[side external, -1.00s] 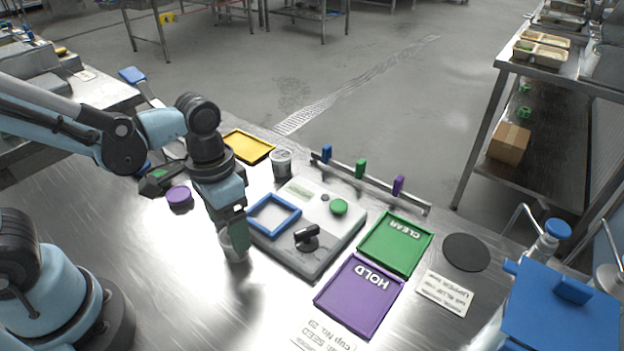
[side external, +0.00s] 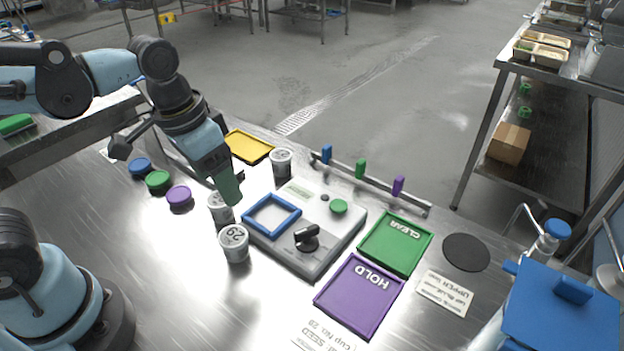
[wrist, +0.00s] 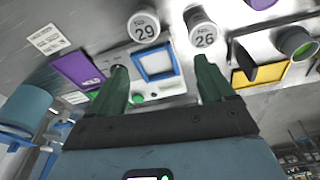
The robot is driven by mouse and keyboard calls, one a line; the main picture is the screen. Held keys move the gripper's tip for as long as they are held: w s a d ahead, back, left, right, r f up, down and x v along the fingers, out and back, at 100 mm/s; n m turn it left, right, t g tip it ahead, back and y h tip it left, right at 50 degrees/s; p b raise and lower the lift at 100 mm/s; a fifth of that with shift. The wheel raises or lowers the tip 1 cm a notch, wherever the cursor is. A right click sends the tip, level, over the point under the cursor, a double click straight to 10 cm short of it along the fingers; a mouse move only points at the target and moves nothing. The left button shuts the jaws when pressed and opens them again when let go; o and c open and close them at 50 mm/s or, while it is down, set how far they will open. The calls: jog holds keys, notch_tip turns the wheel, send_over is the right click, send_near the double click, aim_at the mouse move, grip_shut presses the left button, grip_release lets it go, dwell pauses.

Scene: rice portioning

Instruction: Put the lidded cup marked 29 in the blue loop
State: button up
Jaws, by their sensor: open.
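The white-lidded cup marked 29 (side external: 234,244) stands upright on the steel table, just left of the blue loop (side external: 287,225). Cup 29 also shows in the wrist view (wrist: 145,27), near the blue loop (wrist: 155,79). The loop is a square frame on a grey device, and it looks empty. A second cup, marked 26 (wrist: 203,32), stands beside cup 29; it is partly hidden behind my gripper in the side view (side external: 219,212). My gripper (side external: 231,194) is open and empty, above the table near cup 26 and the loop. Its green fingers are spread apart in the wrist view (wrist: 160,66).
Another cup (side external: 281,163) stands behind the device, near a yellow tray (side external: 262,158). The device carries a black knob (side external: 307,239) and a green button (side external: 339,207). Green CLEAR (side external: 418,235) and purple HOLD (side external: 335,303) trays lie right. Blue, green and purple discs (side external: 179,196) lie left.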

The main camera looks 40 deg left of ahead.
jog(key=a+t, duration=0.1)
jog(key=w+a+n+t, duration=0.1)
jog(key=a+t, duration=0.2)
jog(key=shift+w+r+n, duration=0.1)
jog(key=shift+w+n, duration=0.2)
jog(key=shift+o, duration=0.2)
jog(key=shift+w+a+r+t+y, duration=0.15)
jog(key=shift+w+a+t+y, duration=0.15)
jog(key=shift+t, duration=0.3)
jog(key=n+g, duration=0.2)
jog(key=g, duration=0.6)
send_near(233, 236)
jog(key=shift+g, duration=0.3)
jog(key=f, duration=0.5)
jog(key=shift+s+a, duration=0.1)
jog(key=shift+a, duration=0.2)
jog(key=shift+s+d+f, duration=0.1)
jog(key=shift+d+f, duration=0.05)
jog(key=shift+f, duration=1.15)
jog(key=shift+s+d+f, duration=0.1)
jog(key=shift+s+f, duration=0.05)
jog(key=shift+f, duration=1.15)
